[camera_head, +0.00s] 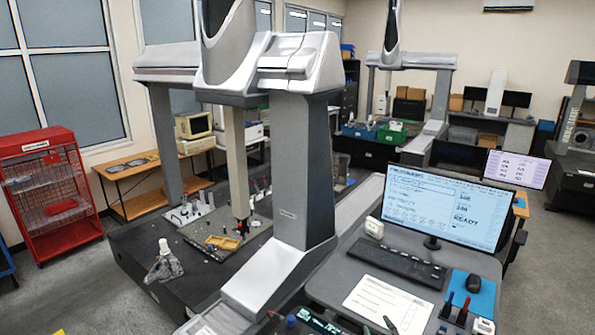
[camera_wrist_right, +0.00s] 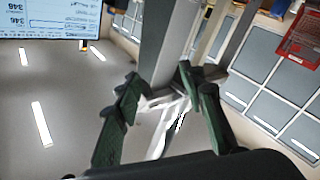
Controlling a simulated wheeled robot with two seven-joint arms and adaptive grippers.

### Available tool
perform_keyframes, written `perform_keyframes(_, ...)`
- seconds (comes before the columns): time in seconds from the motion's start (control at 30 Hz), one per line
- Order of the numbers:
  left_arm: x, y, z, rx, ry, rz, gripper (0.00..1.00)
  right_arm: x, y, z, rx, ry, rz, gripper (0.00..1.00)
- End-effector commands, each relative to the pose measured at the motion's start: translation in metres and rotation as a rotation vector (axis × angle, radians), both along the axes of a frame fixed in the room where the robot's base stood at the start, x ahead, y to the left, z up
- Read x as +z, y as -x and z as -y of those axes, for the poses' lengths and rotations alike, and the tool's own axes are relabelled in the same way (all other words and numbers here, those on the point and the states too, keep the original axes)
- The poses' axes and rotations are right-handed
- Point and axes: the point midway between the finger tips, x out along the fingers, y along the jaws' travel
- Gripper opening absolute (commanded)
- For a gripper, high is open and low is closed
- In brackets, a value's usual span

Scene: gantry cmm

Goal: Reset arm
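My right gripper (camera_wrist_right: 158,80) shows in the right wrist view. Its two dark green fingers stand apart with a clear gap, and nothing is held between them. Behind the gap are grey and white upright parts of machinery, at some distance. My left gripper shows in neither view.
A large gantry measuring machine (camera_head: 305,150) stands over a dark table (camera_head: 130,245) with small fixtures and a yellow part (camera_head: 222,242). At right, a desk carries a monitor (camera_head: 445,205), keyboard (camera_head: 398,263), mouse (camera_head: 474,284) and paper (camera_head: 388,303). A red rack (camera_head: 50,185) stands far left.

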Motion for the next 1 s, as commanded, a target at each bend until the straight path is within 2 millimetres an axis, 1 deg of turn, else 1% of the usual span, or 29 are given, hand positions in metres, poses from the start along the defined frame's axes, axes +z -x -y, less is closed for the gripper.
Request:
perform_keyframes(0.03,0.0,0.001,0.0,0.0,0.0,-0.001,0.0,-0.03,0.011,0.022,-0.06,-0.038,-0.092,0.37)
perform_keyframes(0.07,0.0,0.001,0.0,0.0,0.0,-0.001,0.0,-0.048,0.018,0.034,-0.093,-0.057,-0.148,0.37)
perform_keyframes(0.1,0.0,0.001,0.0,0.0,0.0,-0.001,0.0,-0.071,0.028,0.049,-0.136,-0.081,-0.22,0.37)
perform_keyframes(0.17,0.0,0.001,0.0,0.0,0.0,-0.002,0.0,-0.105,0.048,0.069,-0.195,-0.114,-0.33,0.37)
perform_keyframes(0.2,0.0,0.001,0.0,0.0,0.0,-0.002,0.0,-0.126,0.063,0.081,-0.231,-0.134,-0.402,0.37)
perform_keyframes(0.27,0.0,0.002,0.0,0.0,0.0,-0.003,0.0,-0.159,0.09,0.096,-0.282,-0.165,-0.512,0.37)
perform_keyframes(0.3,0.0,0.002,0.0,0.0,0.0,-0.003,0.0,-0.179,0.109,0.105,-0.314,-0.183,-0.586,0.37)
perform_keyframes(0.37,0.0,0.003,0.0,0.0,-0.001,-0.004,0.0,-0.206,0.138,0.114,-0.354,-0.209,-0.69,0.37)
perform_keyframes(0.4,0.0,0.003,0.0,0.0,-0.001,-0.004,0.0,-0.221,0.157,0.12,-0.378,-0.224,-0.754,0.37)
perform_keyframes(0.47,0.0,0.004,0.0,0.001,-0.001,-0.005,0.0,-0.24,0.183,0.124,-0.404,-0.243,-0.837,0.37)
perform_keyframes(0.5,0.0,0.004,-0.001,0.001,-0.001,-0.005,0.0,-0.251,0.199,0.127,-0.419,-0.252,-0.887,0.37)
perform_keyframes(0.6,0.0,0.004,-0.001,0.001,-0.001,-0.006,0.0,-0.271,0.235,0.13,-0.449,-0.276,-0.991,0.37)
perform_keyframes(0.67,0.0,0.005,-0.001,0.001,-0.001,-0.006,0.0,-0.28,0.254,0.132,-0.463,-0.287,-1.046,0.37)
perform_keyframes(0.7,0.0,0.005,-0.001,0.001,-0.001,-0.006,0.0,-0.285,0.267,0.132,-0.471,-0.294,-1.082,0.37)
perform_keyframes(0.8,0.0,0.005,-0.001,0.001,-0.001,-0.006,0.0,-0.297,0.296,0.132,-0.487,-0.311,-1.162,0.37)
perform_keyframes(0.97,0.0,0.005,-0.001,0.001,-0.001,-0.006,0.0,-0.31,0.34,0.13,-0.51,-0.334,-1.281,0.37)
perform_keyframes(1.0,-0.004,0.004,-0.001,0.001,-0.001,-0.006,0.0,-0.324,0.335,0.129,-0.505,-0.331,-1.285,0.37)
